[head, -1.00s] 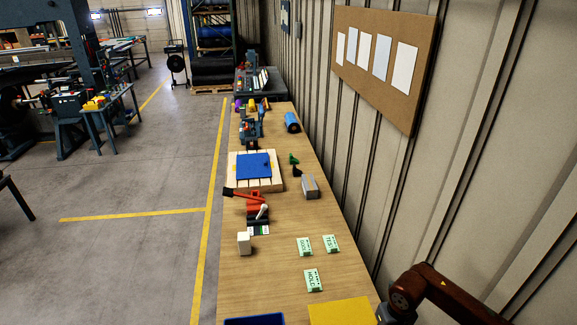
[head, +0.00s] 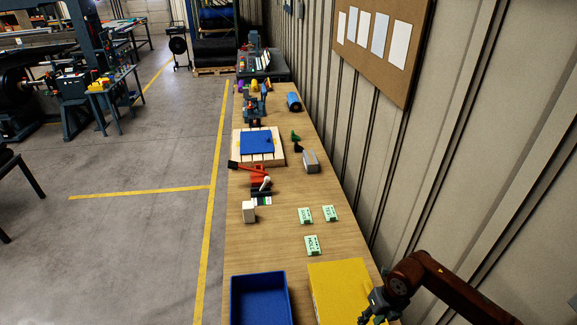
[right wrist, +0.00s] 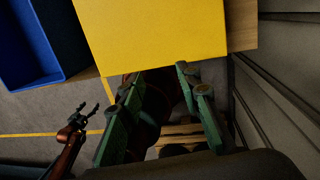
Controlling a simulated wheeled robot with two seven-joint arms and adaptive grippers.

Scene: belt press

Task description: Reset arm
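My right arm, reddish brown, comes into the head view from the lower right. Its gripper (head: 374,308) is partly cut off by the bottom edge and sits at the right side of the yellow box (head: 342,290). In the right wrist view the two green fingers (right wrist: 160,76) stand wide apart with nothing held between them, just short of the yellow box (right wrist: 155,35). My left arm is outside the head view. In the right wrist view its dark gripper (right wrist: 86,112) hangs at the left, away from the bench, with its small fingers apart and empty.
A blue bin (head: 233,300) stands left of the yellow box. Green cards (head: 312,245), a white block (head: 249,212), a red-handled tool (head: 258,176) and a blue plate (head: 257,143) lie farther up the bench. The corrugated wall (head: 480,130) is close on the right.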

